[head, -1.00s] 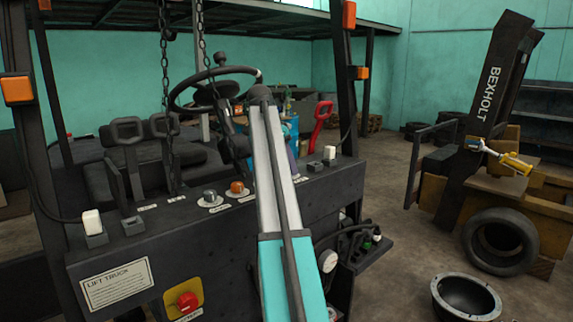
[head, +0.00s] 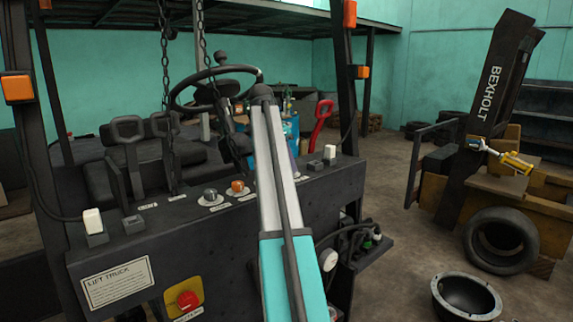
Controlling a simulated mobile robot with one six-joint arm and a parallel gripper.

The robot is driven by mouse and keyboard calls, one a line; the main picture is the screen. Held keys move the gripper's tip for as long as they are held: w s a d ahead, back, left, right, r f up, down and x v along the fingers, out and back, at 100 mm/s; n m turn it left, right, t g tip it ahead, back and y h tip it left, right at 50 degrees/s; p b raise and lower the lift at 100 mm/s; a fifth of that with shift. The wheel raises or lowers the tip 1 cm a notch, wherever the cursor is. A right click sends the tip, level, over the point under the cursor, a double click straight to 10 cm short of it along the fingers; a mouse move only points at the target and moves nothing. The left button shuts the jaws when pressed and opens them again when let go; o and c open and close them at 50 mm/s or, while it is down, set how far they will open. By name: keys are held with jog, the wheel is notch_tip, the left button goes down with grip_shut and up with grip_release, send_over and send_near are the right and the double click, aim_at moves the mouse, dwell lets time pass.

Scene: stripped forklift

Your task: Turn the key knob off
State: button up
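The forklift's black dashboard (head: 150,236) carries two round knobs on pale discs. One is a grey knob (head: 210,195), the other an orange knob (head: 237,187) just right of it. Their labels are too small to read, so I cannot tell which is the key knob. My arm rises from the bottom middle, past the right side of the knobs, to a dark joint near the steering wheel (head: 215,84). My gripper is not visible; any part of it beyond the joint is hidden behind the arm. Nothing of mine visibly touches either knob.
A red button (head: 187,300) on a yellow plate sits on the front panel. White-topped switches stand at the left (head: 93,220) and right (head: 330,152) of the dashboard. Chains hang behind it.

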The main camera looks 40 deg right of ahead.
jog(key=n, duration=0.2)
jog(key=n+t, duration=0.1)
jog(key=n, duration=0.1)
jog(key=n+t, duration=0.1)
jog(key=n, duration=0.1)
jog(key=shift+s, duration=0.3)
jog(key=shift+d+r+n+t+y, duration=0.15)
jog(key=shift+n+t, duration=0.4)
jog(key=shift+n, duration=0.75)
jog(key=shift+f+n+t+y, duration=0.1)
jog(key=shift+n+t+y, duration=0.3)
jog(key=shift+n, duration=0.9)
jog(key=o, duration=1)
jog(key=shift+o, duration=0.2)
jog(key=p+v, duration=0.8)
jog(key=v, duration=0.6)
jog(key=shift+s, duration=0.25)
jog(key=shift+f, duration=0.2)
